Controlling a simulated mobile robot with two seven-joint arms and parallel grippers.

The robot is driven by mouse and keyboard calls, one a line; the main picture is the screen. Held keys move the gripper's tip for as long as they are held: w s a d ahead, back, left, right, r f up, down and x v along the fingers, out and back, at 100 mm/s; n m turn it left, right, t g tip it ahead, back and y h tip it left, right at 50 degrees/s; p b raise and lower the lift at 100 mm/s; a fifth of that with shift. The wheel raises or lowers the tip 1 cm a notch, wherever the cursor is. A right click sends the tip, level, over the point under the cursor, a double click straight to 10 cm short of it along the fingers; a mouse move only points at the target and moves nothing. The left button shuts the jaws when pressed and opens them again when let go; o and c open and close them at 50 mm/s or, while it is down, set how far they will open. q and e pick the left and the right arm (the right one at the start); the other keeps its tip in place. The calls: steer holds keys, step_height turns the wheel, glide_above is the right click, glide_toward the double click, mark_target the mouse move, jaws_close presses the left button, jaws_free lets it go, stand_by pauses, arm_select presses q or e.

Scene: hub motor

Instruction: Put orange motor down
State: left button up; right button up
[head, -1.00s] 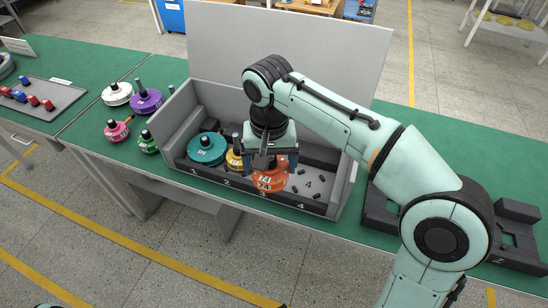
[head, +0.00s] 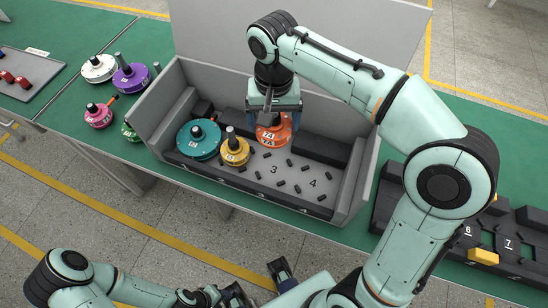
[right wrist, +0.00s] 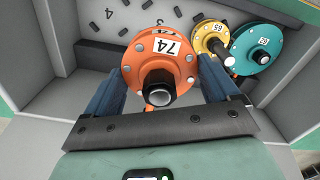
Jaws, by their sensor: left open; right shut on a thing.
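The orange motor (head: 272,130), labelled 74, is held in my right gripper (head: 273,108) over the grey box (head: 355,190). It is towards the back, behind the pegs of compartment 3. In the right wrist view the orange motor (right wrist: 150,72) sits between the two fingers (right wrist: 158,88), its shaft towards the camera. I cannot tell whether it touches the box floor. A teal motor (head: 197,141) and a yellow motor (head: 234,153) stand in compartments at the left. My left gripper (head: 259,282) is open and empty in front of the table.
Purple (head: 132,78), white (head: 98,69), pink (head: 98,117) and green (head: 130,131) motors stand on the green table left of the box. Compartments 3 and 4 show bare pegs. A dark numbered rack (head: 510,235) with a yellow part (head: 483,256) lies at right.

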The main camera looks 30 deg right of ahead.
steer(key=shift+f+b, duration=1.4)
steer(key=shift+f, duration=6.95)
steer(key=shift+f, duration=0.15)
steer(key=o, duration=1.4)
step_height(320, 180, up, 12)
steer(key=shift+r+p, duration=0.15)
steer(key=shift+p, duration=0.9)
